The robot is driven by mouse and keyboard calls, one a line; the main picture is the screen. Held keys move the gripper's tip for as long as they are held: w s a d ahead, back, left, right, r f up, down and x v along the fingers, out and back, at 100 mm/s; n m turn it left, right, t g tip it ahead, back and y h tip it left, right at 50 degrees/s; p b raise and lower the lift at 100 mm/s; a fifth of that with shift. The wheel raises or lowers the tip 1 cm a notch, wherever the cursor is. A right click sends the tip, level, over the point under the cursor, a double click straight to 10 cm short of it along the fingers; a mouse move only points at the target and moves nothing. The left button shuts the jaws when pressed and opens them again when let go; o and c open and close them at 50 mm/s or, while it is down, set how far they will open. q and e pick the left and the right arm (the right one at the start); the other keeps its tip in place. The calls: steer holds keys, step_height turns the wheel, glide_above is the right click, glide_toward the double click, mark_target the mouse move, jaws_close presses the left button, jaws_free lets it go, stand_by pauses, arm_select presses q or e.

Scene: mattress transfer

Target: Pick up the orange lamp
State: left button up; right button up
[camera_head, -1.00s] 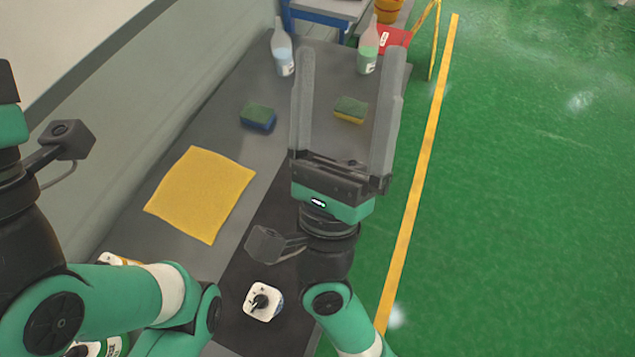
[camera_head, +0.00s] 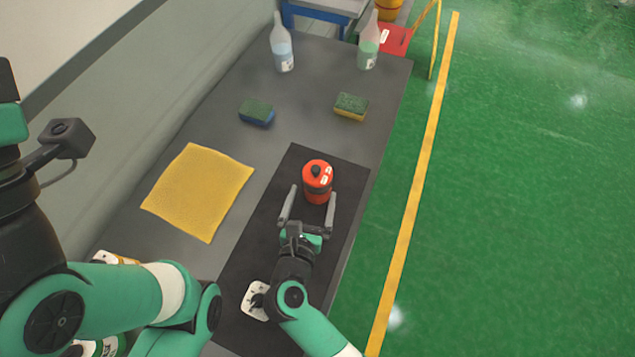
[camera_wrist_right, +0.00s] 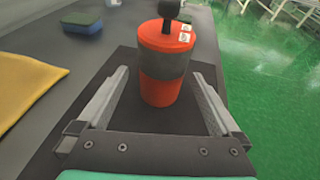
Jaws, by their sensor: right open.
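The orange lamp (camera_head: 318,181) is a short cylinder with a dark middle band and a black knob on top. It stands upright on the black mat (camera_head: 345,170). My right gripper (camera_head: 307,193) is open just on the near side of the lamp, its fingers pointing at it. In the right wrist view the lamp (camera_wrist_right: 163,62) stands upright ahead, between the lines of the two open fingers (camera_wrist_right: 160,95). I cannot see contact. My left gripper is out of view; only parts of the left arm show at the left edge.
A yellow cloth (camera_head: 198,192) lies left of the mat. Two sponges, one blue-green (camera_head: 257,112) and one yellow-green (camera_head: 351,107), and two bottles (camera_head: 282,48) (camera_head: 368,45) are farther back. A white item with a black knob (camera_head: 255,300) is near my right arm.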

steer(key=b+x, duration=0.2)
steer(key=x, duration=0.2)
steer(key=shift+w+d+f, duration=0.25)
steer(key=shift+w, duration=0.3)
steer(key=shift+r, duration=0.1)
jaws_close()
